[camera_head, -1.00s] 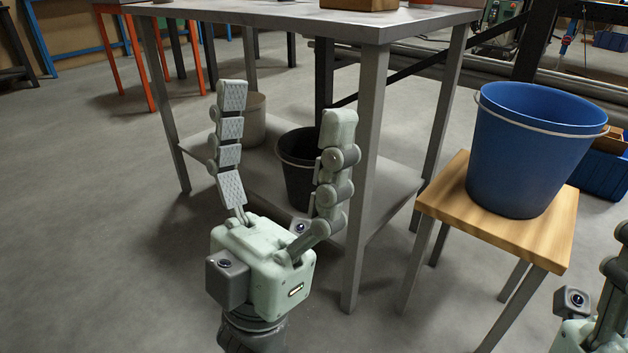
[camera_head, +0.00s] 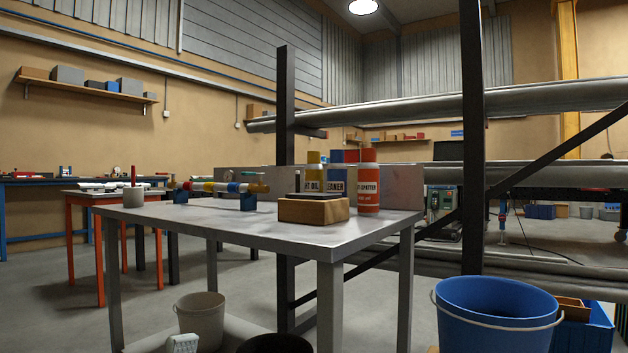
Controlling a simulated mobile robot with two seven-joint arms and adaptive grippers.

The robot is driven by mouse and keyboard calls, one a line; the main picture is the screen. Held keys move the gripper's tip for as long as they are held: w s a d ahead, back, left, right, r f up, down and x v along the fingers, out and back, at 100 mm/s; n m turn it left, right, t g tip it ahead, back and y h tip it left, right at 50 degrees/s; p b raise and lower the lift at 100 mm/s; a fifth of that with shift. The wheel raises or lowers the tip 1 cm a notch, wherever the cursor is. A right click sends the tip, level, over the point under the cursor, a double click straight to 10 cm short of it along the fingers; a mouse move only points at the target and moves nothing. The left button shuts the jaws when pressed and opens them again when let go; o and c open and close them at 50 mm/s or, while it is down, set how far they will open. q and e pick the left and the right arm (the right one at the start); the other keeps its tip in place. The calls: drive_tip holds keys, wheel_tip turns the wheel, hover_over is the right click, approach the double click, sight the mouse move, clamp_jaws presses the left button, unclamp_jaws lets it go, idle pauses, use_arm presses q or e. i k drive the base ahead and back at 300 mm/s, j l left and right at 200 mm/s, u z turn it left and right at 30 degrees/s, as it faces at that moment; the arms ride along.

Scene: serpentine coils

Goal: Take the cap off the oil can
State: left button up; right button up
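A can with a label ending in "OIL" (camera_head: 312,186) and a yellow top (camera_head: 314,157) stands on the grey metal table (camera_head: 225,225), behind a wooden block (camera_head: 314,210) that hides its lower part. The yellow top is on the can; where cap meets body is too small to tell. Of my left gripper, only a pale ridged fingertip (camera_head: 183,343) shows at the bottom edge, low in front of the table and well away from the can. The rest of it is out of frame. My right gripper is not in view.
A horizontal multicoloured rod (camera_head: 222,187) lies on blue supports; a grey cup (camera_head: 133,196) is at left. The table's front is bare. A blue bucket (camera_head: 495,310) stands at lower right.

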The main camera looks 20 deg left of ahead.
sight(313, 157)
drive_tip(key=j+z, duration=0.1)
drive_tip(key=z, duration=0.25)
drive_tip(key=j+z, duration=0.15)
drive_tip(key=z, duration=0.25)
drive_tip(key=i+j+z, duration=0.1)
drive_tip(key=z, duration=0.25)
drive_tip(key=j+z, duration=0.3)
drive_tip(key=j, duration=0.25)
drive_tip(key=k+j+z, duration=0.2)
drive_tip(key=j+z, duration=0.15)
drive_tip(key=j, duration=0.2)
drive_tip(key=k+j, duration=0.1)
drive_tip(key=j, duration=0.3)
drive_tip(key=k+j+z, duration=0.15)
drive_tip(key=j, duration=0.6)
drive_tip(key=k+z, duration=0.05)
